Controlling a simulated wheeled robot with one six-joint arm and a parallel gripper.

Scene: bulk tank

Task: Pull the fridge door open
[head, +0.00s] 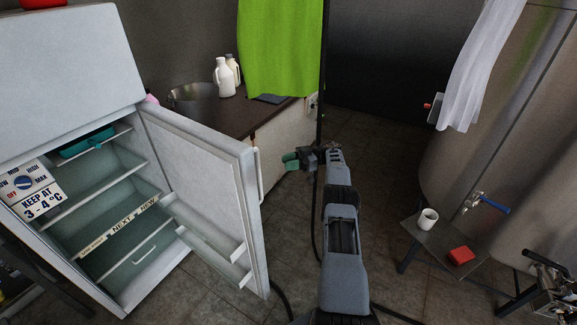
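The white fridge (72,60) stands at the left, and its lower compartment is open to view. The fridge door (205,165) is swung wide open toward the right, with its inner side and door shelves showing. The white door handle (259,175) is on the door's outer side near its free edge. My gripper (287,161), with green fingertips, is just right of the handle and looks apart from it. The fingers are small and overlap in this view, so their opening is unclear. I see nothing held in them.
A counter (240,113) with white jugs (224,77) and a metal pot (193,100) stands behind the door. At the right, a small bench (430,240) holds a white mug (428,219) and a red box (461,256) beside a large metal tank (530,150). Tiled floor is free between.

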